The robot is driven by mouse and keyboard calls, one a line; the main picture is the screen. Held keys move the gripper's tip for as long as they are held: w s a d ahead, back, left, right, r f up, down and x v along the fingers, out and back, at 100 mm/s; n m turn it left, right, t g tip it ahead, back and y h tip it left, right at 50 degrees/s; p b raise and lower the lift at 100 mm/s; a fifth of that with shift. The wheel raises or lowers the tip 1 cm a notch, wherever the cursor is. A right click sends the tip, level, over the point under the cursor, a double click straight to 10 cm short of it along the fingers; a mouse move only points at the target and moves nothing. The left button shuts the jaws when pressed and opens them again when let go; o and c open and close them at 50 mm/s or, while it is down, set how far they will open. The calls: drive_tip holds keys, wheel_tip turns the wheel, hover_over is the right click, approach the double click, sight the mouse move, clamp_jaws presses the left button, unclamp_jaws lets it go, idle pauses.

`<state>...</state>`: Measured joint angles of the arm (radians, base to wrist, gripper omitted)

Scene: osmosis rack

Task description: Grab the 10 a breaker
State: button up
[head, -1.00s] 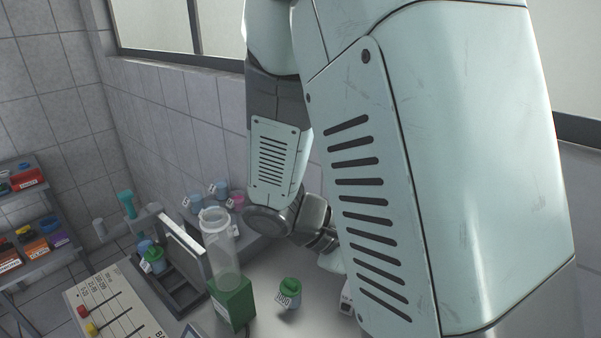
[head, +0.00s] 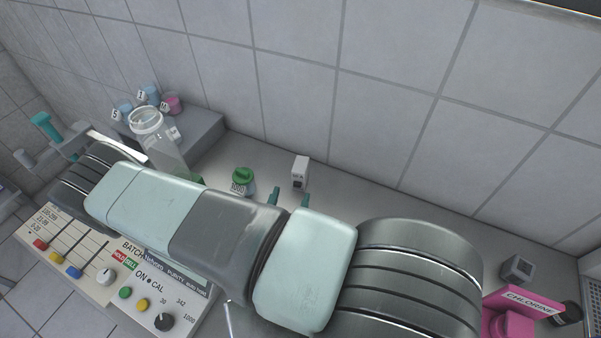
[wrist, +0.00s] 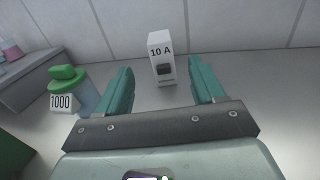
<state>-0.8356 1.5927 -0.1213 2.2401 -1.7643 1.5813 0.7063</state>
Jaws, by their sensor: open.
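The 10 A breaker is a small white upright block with a dark switch. It stands on the grey bench near the wall in the head view (head: 300,172). In the wrist view the breaker (wrist: 160,48), labelled "10 A", stands upright ahead, between the lines of my two teal fingers and beyond their tips. My gripper (wrist: 158,76) is open and empty, apart from the breaker. In the head view only the teal fingertips (head: 289,197) show past my arm, just in front of the breaker. The rest of the gripper is hidden.
A green-lidded bottle marked 1000 (head: 242,181) stands left of the breaker. A clear cylinder (head: 160,140) is further left. A control panel (head: 120,272) lies at front left. A pink chlorine holder (head: 515,312) is at right. The wall (head: 360,110) rises close behind the breaker.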

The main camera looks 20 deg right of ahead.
sight(298, 178)
drive_tip(key=shift+d+f, duration=0.1)
drive_tip(key=shift+f, duration=0.1)
drive_tip(key=x, duration=1)
drive_tip(key=shift+w, duration=0.2)
drive_tip(key=shift+r, duration=0.1)
drive_tip(key=c, duration=1.1)
